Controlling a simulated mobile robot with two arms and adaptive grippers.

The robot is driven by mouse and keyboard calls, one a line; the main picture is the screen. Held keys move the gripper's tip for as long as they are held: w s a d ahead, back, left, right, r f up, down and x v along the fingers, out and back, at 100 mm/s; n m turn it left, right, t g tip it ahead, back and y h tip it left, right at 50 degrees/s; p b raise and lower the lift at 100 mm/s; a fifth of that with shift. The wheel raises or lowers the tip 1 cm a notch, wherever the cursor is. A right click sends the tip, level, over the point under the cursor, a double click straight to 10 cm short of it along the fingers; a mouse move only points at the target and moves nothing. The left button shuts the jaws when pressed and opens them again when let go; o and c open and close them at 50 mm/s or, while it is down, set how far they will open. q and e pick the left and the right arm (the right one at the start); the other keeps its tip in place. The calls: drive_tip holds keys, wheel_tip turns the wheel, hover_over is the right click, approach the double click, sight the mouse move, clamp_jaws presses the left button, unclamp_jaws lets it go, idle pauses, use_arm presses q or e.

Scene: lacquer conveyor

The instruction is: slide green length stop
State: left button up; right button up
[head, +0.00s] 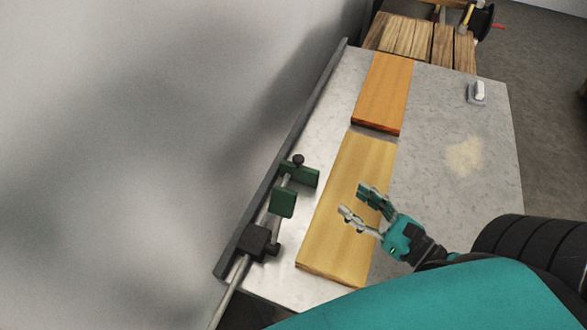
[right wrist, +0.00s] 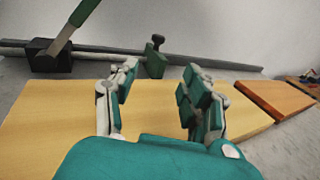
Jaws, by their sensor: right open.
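The green length stop (head: 311,177) with a black knob on top stands along the rail at the left side of the bench. It also shows in the right wrist view (right wrist: 155,66), beyond my fingers. My right gripper (head: 352,199) is open and empty, over the pale board, to the right of the stop and apart from it. In the right wrist view its two fingers (right wrist: 160,78) are spread, with the stop beyond the gap between them. My left gripper is not in view.
A green handle (head: 283,203) rises on a rod from a black block (head: 257,243) near the stop. A pale board (head: 345,235) lies beside the rail, with an orange board (head: 383,92) behind it. A small grey-white item (head: 477,94) sits at the far right of the bench.

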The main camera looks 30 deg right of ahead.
sight(297, 157)
drive_tip(key=shift+s+d, duration=0.1)
drive_tip(key=shift+s, duration=0.25)
drive_tip(key=shift+r+n, duration=0.3)
drive_tip(key=p+x, duration=0.2)
drive_tip(key=x, duration=0.3)
drive_tip(key=p+x, duration=0.2)
drive_tip(key=x, duration=0.4)
drive_tip(key=p+x, duration=0.2)
drive_tip(key=x, duration=0.3)
drive_tip(key=shift+w+a+r, duration=0.15)
drive_tip(key=shift+a+r, duration=0.15)
drive_tip(key=shift+w+a+p, duration=0.15)
drive_tip(key=shift+w+p, duration=0.15)
drive_tip(key=shift+w, duration=0.05)
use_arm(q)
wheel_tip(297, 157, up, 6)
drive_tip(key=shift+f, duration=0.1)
use_arm(e)
drive_tip(key=shift+f, duration=0.1)
drive_tip(key=shift+c, duration=0.2)
clamp_jaws()
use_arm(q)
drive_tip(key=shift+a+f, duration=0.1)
use_arm(e)
drive_tip(key=shift+w+f, duration=0.1)
drive_tip(key=shift+w, duration=0.1)
